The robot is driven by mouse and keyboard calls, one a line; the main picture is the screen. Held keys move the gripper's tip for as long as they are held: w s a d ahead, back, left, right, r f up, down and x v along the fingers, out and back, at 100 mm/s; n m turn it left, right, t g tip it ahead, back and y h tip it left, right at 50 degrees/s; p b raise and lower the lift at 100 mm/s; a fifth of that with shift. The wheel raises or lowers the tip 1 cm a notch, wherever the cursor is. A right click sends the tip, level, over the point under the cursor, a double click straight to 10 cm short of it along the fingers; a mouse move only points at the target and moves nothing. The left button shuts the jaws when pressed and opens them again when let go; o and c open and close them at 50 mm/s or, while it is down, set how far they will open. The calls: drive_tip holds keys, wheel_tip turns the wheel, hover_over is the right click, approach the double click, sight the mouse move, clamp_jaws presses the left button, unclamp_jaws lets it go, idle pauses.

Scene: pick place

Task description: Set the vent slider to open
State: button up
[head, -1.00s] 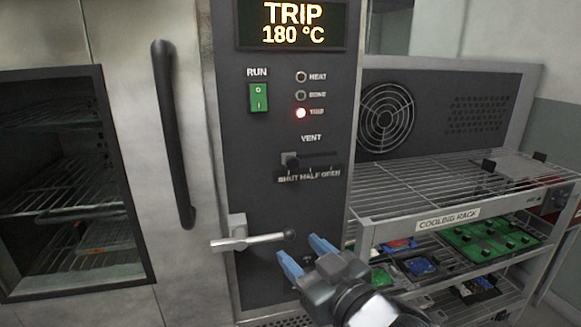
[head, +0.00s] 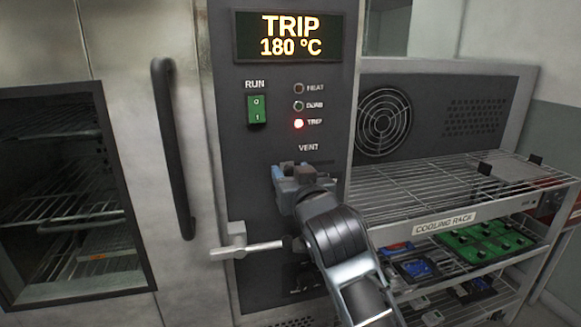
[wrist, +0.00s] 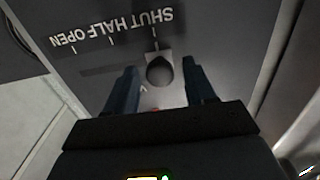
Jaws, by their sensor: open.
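The vent slider's dark knob (wrist: 160,71) stands at the SHUT end of its slot in the wrist view, where the panel appears upside down. The scale lettering (wrist: 112,28) reads SHUT, HALF, OPEN, with OPEN at the picture's left. My gripper (wrist: 160,80) is open, with one blue finger on each side of the knob; contact is not visible. In the head view my gripper (head: 295,172) is in front of the panel just below the VENT label (head: 308,147) and hides the slider and its scale.
The display (head: 291,36) reads TRIP 180 °C. A green RUN switch (head: 257,110) and a lit red TRIP lamp (head: 298,124) are above my gripper. A metal lever handle (head: 250,249) juts out below it. The cooling rack (head: 446,222) stands at the right.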

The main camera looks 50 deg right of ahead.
drive_tip(key=shift+w+d, duration=0.35)
drive_tip(key=shift+w, duration=0.2)
clamp_jaws()
